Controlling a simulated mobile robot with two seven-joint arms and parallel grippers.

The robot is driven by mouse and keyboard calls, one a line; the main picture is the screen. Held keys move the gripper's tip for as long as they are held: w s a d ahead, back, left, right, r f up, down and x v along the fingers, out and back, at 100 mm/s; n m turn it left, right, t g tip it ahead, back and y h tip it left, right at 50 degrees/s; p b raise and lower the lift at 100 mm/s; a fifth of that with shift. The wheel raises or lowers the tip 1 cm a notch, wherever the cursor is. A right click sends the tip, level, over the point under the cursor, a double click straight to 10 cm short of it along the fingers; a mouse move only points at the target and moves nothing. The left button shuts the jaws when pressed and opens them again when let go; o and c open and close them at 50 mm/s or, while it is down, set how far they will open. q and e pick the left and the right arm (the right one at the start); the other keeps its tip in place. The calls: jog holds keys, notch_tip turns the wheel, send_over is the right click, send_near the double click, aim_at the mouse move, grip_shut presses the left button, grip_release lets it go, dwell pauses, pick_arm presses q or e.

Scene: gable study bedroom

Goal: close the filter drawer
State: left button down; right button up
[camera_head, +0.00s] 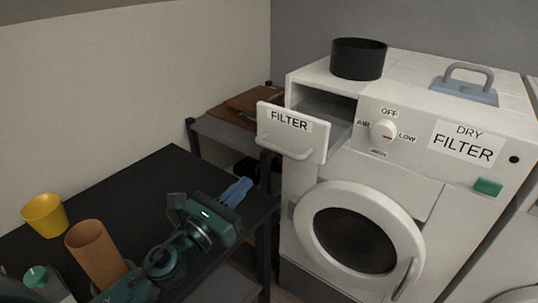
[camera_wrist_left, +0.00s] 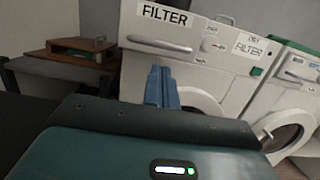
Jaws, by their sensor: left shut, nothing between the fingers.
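The filter drawer (camera_head: 292,137) of the white dryer (camera_head: 436,194) is pulled out at the machine's upper left. Its white front carries a FILTER label and a bar handle, and part of its grey inside shows behind. My left gripper (camera_head: 240,188) is shut and empty, with its blue fingers together, in front of and below the drawer front, apart from it, over the dark table's edge. In the left wrist view the fingers (camera_wrist_left: 162,87) point toward the drawer front (camera_wrist_left: 155,33), just below its handle. My right gripper is in neither view.
A black pot (camera_head: 357,60) stands on the dryer beside the drawer opening. A dark table (camera_head: 130,190) at left holds a yellow cup (camera_head: 45,215) and a brown cylinder (camera_head: 92,248). A low shelf with a wooden board (camera_head: 232,113) stands behind the drawer.

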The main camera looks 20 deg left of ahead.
pick_arm(q)
jog(key=p+x, duration=0.2)
jog(key=x, duration=0.6)
jog(key=shift+r, duration=0.1)
jog(key=shift+w+d, duration=0.25)
jog(key=shift+w, duration=0.45)
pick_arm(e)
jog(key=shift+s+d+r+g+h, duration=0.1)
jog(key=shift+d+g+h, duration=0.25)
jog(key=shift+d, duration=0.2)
